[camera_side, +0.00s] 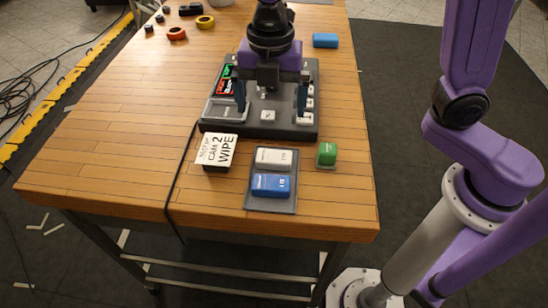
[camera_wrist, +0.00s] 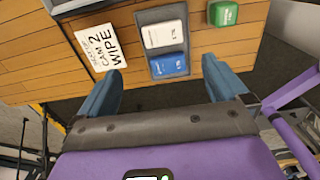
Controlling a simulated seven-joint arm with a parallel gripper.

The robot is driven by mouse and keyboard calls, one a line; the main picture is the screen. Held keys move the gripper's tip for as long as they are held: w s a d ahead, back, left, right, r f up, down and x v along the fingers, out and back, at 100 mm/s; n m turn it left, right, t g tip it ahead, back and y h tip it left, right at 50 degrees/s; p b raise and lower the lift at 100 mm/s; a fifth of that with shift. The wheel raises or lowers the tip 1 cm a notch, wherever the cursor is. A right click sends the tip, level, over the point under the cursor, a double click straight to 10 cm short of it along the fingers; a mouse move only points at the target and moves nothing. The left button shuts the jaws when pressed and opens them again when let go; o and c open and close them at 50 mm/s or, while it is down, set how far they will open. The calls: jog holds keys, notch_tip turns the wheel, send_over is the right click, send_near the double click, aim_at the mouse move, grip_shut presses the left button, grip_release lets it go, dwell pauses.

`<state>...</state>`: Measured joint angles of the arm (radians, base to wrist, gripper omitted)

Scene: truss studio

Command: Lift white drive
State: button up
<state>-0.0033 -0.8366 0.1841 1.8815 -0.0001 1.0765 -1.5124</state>
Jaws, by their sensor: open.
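The white drive (camera_side: 274,158) lies flat in the upper part of a grey tray (camera_side: 270,206) near the front of the wooden table. A blue drive (camera_side: 271,185) lies just in front of it in the same tray. In the wrist view the white drive (camera_wrist: 162,34) shows above the blue drive (camera_wrist: 168,64). My gripper (camera_side: 271,108) is open and empty. It is over the dark switcher panel, behind the tray and apart from the white drive. In the wrist view its blue fingers (camera_wrist: 158,82) are spread wide below the tray.
A green block (camera_side: 326,154) stands right of the tray. A card reading "CAM 2 WIPE" (camera_side: 216,150) is to the left. The dark switcher panel (camera_side: 222,127) is behind. A blue block (camera_side: 325,40) and tape rolls (camera_side: 205,22) lie farther back. The left of the table is clear.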

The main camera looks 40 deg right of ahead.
send_over(274, 156)
jog(key=f, duration=0.8)
jog(key=shift+w+a+f, duration=0.1)
jog(key=shift+w+f, duration=0.1)
jog(key=shift+f, duration=0.05)
jog(key=shift+s+f, duration=0.2)
jog(key=shift+f, duration=2.4)
jog(key=c, duration=1)
